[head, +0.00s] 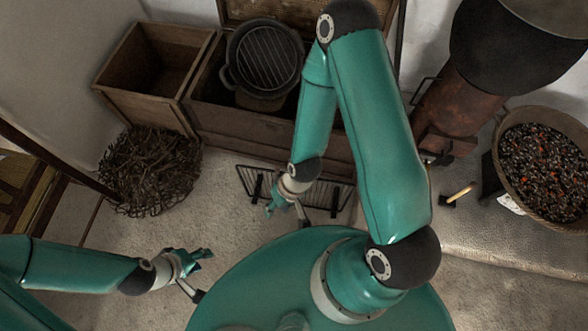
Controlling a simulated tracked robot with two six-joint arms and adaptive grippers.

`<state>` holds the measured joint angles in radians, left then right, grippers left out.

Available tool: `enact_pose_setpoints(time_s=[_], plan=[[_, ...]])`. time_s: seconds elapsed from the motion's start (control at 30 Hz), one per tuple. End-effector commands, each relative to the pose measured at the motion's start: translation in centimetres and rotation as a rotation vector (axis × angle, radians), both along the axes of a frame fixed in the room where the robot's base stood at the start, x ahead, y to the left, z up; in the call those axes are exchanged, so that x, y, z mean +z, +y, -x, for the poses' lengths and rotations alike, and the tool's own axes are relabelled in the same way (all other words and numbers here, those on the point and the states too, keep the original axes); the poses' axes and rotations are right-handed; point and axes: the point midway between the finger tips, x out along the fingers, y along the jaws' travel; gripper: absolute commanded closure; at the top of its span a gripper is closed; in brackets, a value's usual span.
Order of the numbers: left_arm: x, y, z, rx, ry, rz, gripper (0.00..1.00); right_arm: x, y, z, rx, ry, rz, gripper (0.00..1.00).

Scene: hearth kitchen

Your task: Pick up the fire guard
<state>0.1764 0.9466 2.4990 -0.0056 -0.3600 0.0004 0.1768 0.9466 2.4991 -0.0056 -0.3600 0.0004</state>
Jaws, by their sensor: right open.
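The fire guard (258,186) looks like a low black wire frame with thin bars and dark uprights. It stands on the pale floor in front of the wooden chest. My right gripper (273,208) is in front of the guard, and its wrist and arm hide the guard's middle. It is open with nothing between its fingers; whether it touches the guard I cannot tell. My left gripper (204,259) is lower left of the guard, apart from it, over bare floor. Its fingers look spread and empty.
The wooden chest (225,125) holds a black pot with a grill (268,58). An empty wooden box (150,68) and a twig bundle (150,170) are at left. A rusty stove (445,105) and a basket of embers (543,165) are at right. Floor at lower right is clear.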

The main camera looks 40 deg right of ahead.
Motion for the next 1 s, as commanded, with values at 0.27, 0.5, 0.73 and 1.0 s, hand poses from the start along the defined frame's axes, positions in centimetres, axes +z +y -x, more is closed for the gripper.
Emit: enact_pose_setpoints(time_s=[0.27,0.5,0.73,1.0], plan=[[-2.1,0.0,0.0,0.0,0.0,0.0,0.6,-1.6,-1.2,-1.3,0.034,-0.021,0.008,0.52],[-10.1,0.0,0.0,0.0,0.0,0.0,0.6,-6.0,-6.7,-6.4,0.224,-0.104,0.033,0.52],[-19.3,0.0,0.0,0.0,0.0,0.0,0.6,-7.4,-14.7,-10.5,0.498,-0.235,0.038,0.52],[-25.7,0.0,0.0,0.0,0.0,0.0,0.6,-5.1,-20.8,-10.9,0.759,-0.382,0.034,0.52]])
